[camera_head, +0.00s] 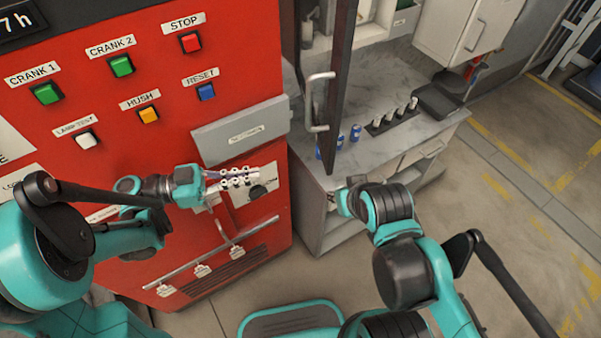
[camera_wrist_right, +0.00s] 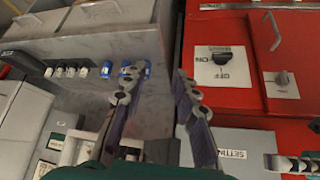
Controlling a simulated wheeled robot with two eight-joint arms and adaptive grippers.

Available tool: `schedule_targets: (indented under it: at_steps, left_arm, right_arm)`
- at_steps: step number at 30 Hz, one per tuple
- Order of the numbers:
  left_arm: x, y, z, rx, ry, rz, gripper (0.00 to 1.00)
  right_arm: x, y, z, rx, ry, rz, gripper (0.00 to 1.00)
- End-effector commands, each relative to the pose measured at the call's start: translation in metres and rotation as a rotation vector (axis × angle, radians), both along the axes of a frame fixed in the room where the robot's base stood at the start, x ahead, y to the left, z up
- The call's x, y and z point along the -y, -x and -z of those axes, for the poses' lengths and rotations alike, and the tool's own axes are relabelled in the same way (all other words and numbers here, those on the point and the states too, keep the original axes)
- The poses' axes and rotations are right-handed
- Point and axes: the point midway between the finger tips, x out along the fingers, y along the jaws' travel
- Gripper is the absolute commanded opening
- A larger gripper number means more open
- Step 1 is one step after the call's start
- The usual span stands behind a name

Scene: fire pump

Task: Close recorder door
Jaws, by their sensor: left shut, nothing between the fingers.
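No label that I can read says recorder, so I cannot tell for sure which part is the recorder door. A tall dark door (camera_head: 341,75) with a metal handle (camera_head: 318,102) stands edge-on and swung out beside the red cabinet (camera_head: 150,60). A grey labelled cover (camera_head: 242,131) juts from the cabinet front. My left gripper (camera_head: 250,177) is shut and empty in front of the cabinet, below that cover. My right gripper (camera_head: 340,200) is by the dark door's lower end. In the right wrist view its fingers (camera_wrist_right: 155,80) are apart with nothing between them.
Several coloured buttons line the red cabinet, with a rail (camera_head: 215,250) below. A counter (camera_head: 385,140) at right holds blue cans (camera_head: 355,133) and a dark rack (camera_head: 392,118). The floor (camera_head: 520,200) at right is clear. The wrist view shows an OFF switch (camera_wrist_right: 222,58).

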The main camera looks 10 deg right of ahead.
Motion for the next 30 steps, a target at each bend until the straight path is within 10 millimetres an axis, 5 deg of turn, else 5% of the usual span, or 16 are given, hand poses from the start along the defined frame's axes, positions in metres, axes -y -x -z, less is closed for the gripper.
schedule_targets:
  at_steps: [5,21,30]
  left_arm:
    - [0.013,0.002,-0.001,0.019,0.014,0.01,0.0]
    - [0.119,0.003,0.0,0.015,0.012,0.01,0.0]
    - [0.139,0.001,-0.001,0.015,0.011,0.005,0.0]
  right_arm:
    - [0.0,0.0,0.003,0.0,0.0,0.0,0.29]
    - [0.0,0.0,0.024,0.0,0.0,0.0,0.29]
    - [0.0,0.0,0.028,0.0,0.0,0.0,0.29]
